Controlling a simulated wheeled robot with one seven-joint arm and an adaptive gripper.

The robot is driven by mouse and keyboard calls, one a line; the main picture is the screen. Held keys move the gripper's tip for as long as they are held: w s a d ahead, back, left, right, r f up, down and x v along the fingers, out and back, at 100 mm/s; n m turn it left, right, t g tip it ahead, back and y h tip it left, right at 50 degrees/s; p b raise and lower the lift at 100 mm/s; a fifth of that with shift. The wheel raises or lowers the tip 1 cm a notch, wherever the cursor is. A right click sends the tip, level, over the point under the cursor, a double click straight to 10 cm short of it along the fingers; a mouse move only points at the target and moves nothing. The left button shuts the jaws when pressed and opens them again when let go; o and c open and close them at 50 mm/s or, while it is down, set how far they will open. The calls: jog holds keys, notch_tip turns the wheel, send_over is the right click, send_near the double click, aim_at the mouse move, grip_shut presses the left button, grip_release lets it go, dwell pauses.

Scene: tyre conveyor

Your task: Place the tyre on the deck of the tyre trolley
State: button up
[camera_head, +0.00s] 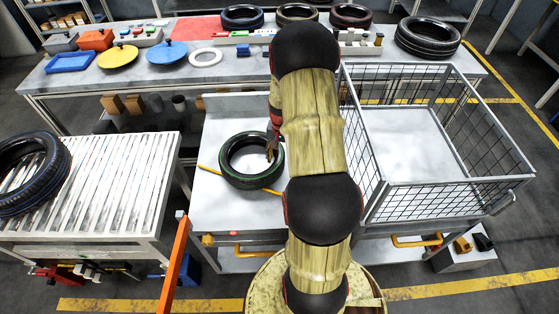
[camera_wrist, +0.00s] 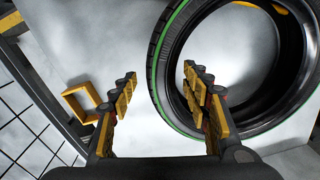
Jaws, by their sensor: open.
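A black tyre with a green stripe (camera_head: 236,178) lies flat on a white deck (camera_head: 213,207) in the middle, left of the mesh cage. This deck looks like the tyre trolley's. In the wrist view the tyre (camera_wrist: 163,95) fills the right side, on the pale deck surface (camera_wrist: 110,40). My gripper (camera_head: 270,150) is at the tyre's right side in the head view, partly hidden by my arm. In the wrist view my gripper (camera_wrist: 159,73) is open, one finger outside the tyre and the other over its opening. Contact cannot be told.
A mesh cage (camera_head: 440,198) stands close on the right. A slatted conveyor (camera_head: 110,190) with another tyre (camera_head: 35,182) is on the left. A bench (camera_head: 220,75) with tools and several tyres runs behind. An orange bar (camera_head: 174,262) rises in front. A yellow frame (camera_wrist: 80,103) shows in the wrist view.

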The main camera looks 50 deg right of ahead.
notch_tip(320, 180, up, 8)
jog(key=shift+r+p, duration=0.1)
jog(key=shift+p, duration=0.7)
jog(key=w+a+r+n+t+h, duration=0.1)
jog(key=a+r+n, duration=0.2)
jog(key=a+r, duration=0.6)
jog(key=w+a+r+n+t, duration=0.1)
jog(key=w+a+r+n, duration=0.15)
jog(key=a+r, duration=0.75)
jog(key=s+a+r+n+t, duration=0.1)
jog(key=s+a+r+n, duration=0.1)
jog(key=s+a, duration=0.3)
jog(key=s+a+r+n+t, duration=0.1)
jog(key=s+a+r+n, duration=0.2)
jog(key=a, duration=0.4)
jog(key=s+a+r+n+t+y, duration=0.1)
jog(key=s+a+r+n, duration=0.1)
jog(key=s+a+r, duration=0.2)
jog(key=s+a, duration=0.2)
jog(key=shift+s+a, duration=0.3)
jog(key=shift+s, duration=0.1)
jog(key=shift+r+n, duration=0.15)
jog(key=shift+n, duration=0.1)
jog(key=shift+c, duration=1.2)
